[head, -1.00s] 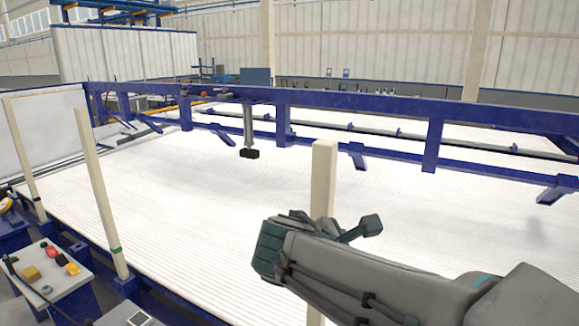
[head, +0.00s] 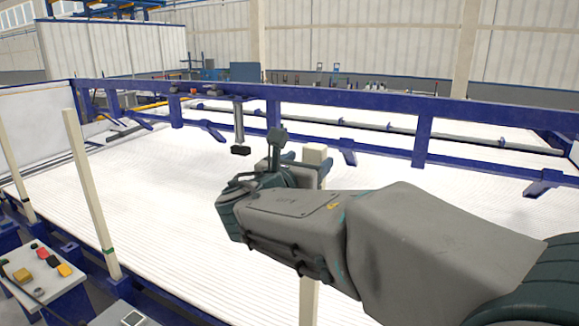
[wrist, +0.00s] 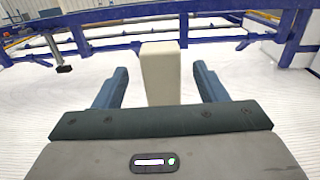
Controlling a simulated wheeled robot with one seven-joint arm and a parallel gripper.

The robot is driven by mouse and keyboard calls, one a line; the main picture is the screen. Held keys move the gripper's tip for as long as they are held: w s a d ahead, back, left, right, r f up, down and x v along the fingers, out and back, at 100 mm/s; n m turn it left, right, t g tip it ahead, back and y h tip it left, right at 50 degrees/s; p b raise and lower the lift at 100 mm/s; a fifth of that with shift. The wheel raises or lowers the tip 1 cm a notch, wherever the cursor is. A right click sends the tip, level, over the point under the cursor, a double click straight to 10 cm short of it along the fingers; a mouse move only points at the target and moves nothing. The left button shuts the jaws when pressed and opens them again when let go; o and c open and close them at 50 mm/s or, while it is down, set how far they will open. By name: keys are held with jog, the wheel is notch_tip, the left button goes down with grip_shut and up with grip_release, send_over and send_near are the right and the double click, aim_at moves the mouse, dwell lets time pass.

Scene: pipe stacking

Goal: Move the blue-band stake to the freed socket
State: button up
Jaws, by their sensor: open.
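A tall cream stake (head: 309,295) stands upright behind my arm in the head view; my gripper and wrist hide its middle. No blue band shows on its visible parts. In the wrist view, the upper part of the stake (wrist: 160,75) stands between the two blue-grey fingers of my gripper (wrist: 161,68). The fingers are open, with a gap on each side of the stake. A second cream stake with a green band (head: 90,185) stands at the left. A third stake (head: 15,165) at the far left has a dark band of unclear colour. No empty socket is clearly visible.
A blue frame rail (head: 345,101) crosses behind the white ribbed bed (head: 150,190), with a black-footed post (head: 240,149) hanging from it. A control desk with coloured buttons (head: 45,262) stands at lower left.

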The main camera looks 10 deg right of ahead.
jog(key=p+x, duration=0.1)
jog(key=x, duration=0.5)
jog(key=shift+d, duration=0.1)
grip_shut()
notch_tip(320, 180, up, 9)
jog(key=p, duration=0.6)
jog(key=shift+p, duration=0.35)
jog(key=shift+r, duration=0.2)
notch_tip(320, 180, up, 12)
jog(key=p, duration=0.3)
jog(key=shift+f+p, duration=0.2)
jog(key=shift+p, duration=0.2)
dwell(0.4)
